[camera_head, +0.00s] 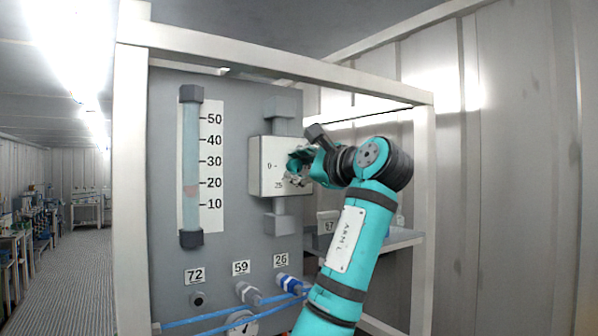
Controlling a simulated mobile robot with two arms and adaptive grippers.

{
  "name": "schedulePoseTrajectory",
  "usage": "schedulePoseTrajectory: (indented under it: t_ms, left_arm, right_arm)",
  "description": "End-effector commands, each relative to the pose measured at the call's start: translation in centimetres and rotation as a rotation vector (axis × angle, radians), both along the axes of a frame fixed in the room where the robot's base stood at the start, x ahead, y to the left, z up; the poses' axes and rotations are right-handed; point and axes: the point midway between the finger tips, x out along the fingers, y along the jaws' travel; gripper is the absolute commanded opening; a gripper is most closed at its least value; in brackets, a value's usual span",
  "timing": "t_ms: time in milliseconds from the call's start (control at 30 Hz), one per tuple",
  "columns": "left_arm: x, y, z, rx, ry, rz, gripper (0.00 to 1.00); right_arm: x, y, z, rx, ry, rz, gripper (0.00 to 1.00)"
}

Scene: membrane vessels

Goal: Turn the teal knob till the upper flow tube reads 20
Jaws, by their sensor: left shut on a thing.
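The flow tube (191,140) stands upright on the grey panel, with a printed scale (211,165) from 10 to 50 beside it. The teal knob (295,160) is on the front of a white box (265,165) with a small dial marking, right of the tube. My left gripper (298,168) is at the box front, shut on the knob, and hides much of it. My right gripper is not in view.
A white frame (130,190) surrounds the panel (240,95). Below are numbered ports 72, 59 and 26, blue hoses (215,314) and a round gauge (241,325). A shelf (398,239) lies behind my arm. An aisle (78,280) is open at left.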

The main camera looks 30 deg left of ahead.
Motion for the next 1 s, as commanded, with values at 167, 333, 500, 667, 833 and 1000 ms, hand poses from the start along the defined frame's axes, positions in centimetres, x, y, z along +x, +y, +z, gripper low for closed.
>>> schedulePoseTrajectory:
  t_ms: [167,333,500,667,833,1000]
  left_arm:
    - [-0.1,0.0,0.0,-0.062,-0.157,0.001,0.0]
    - [0.0,0.0,0.0,-0.125,-0.306,-0.001,0.0]
    - [-0.1,0.0,0.0,-0.185,-0.452,0.0,0.0]
    - [-0.1,0.0,0.0,-0.237,-0.574,0.0,0.0]
    - [0.0,0.0,0.0,-0.28,-0.679,0.0,0.0]
    - [0.0,0.0,0.0,-0.311,-0.751,0.001,0.0]
  right_arm:
    - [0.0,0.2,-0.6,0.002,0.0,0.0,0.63]
    - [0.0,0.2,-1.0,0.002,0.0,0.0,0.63]
    - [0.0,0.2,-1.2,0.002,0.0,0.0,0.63]
    - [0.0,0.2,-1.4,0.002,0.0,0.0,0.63]
    - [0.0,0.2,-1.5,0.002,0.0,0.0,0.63]
    - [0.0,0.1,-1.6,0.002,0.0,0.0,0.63]
